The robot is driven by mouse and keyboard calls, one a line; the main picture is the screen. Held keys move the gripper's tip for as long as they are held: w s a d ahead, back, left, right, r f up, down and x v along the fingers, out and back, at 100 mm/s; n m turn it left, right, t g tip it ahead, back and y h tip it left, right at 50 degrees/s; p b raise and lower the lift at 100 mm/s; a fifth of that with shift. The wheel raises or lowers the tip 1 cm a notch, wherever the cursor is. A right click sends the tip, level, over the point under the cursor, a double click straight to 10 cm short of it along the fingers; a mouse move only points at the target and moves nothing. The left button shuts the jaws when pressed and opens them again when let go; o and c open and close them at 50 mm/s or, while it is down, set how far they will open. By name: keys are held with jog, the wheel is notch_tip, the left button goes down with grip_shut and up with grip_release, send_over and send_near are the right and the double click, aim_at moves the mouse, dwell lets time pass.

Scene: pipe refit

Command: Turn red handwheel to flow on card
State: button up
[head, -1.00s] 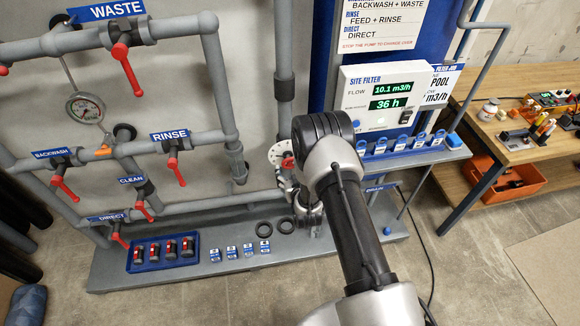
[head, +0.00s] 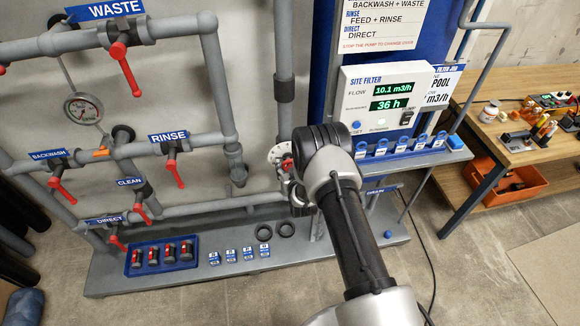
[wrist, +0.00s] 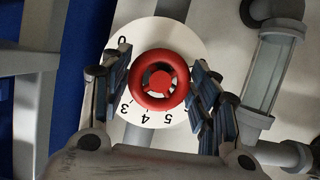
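The red handwheel (wrist: 159,80) sits on a round white dial with numbers (wrist: 148,116) in the middle of the wrist view. My gripper (wrist: 163,85) is open, with one finger on each side of the wheel. Small gaps seem to show between the fingers and the red rim; I cannot tell whether they touch. In the head view the handwheel (head: 287,164) is partly hidden behind my arm. The job card (head: 441,87) is partly covered by the controller box; it reads "POOL" and "m3/h", its figure hidden. The controller display (head: 394,89) reads 10.1 m3/h.
Pipes with red lever valves (head: 125,70) fill the left wall. A clear tube (wrist: 270,75) stands right of the dial. A blue tray of red-marked parts (head: 163,256) and black rings (head: 286,230) lie on the grey plinth. A workbench (head: 500,120) stands at right.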

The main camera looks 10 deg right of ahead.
jog(key=c, duration=0.6)
jog(key=m+y+b, duration=0.2)
jog(key=m+b, duration=0.1)
jog(key=shift+d+f, duration=0.1)
jog(key=shift+f, duration=0.05)
jog(key=shift+m+t+y+b, duration=0.3)
jog(key=shift+m+y+b, duration=0.8)
jog(key=shift+m+b, duration=0.55)
jog(key=o, duration=1.1)
